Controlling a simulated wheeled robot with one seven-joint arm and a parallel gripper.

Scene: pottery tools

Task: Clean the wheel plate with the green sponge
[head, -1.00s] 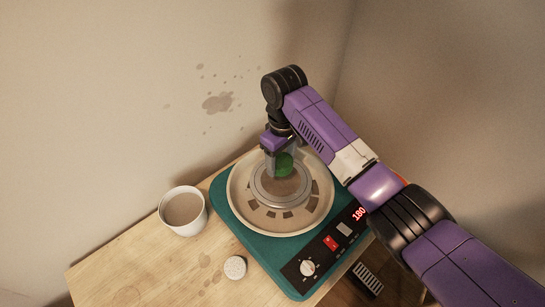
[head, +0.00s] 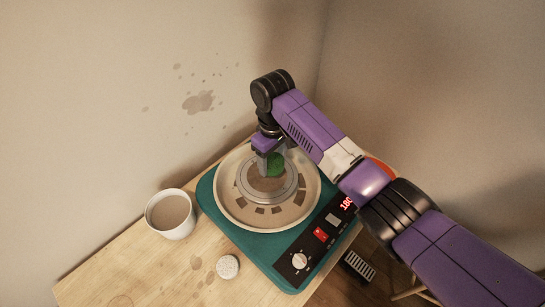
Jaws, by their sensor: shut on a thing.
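The pottery wheel is a teal unit with a round grey wheel plate (head: 268,197) inside a pale splash pan (head: 306,201). The middle of the plate carries a brownish smear. My gripper (head: 268,163) points down over the back part of the plate. It is shut on the green sponge (head: 276,166). The sponge is partly hidden by the fingers, and it is at or just above the plate; I cannot tell whether it touches.
A white cup of brown liquid (head: 171,214) stands left of the wheel. A small round pale sponge (head: 228,267) lies on the wooden table (head: 130,275) in front. The wheel's control panel (head: 317,245) shows a red 180. A stained wall (head: 198,101) rises behind.

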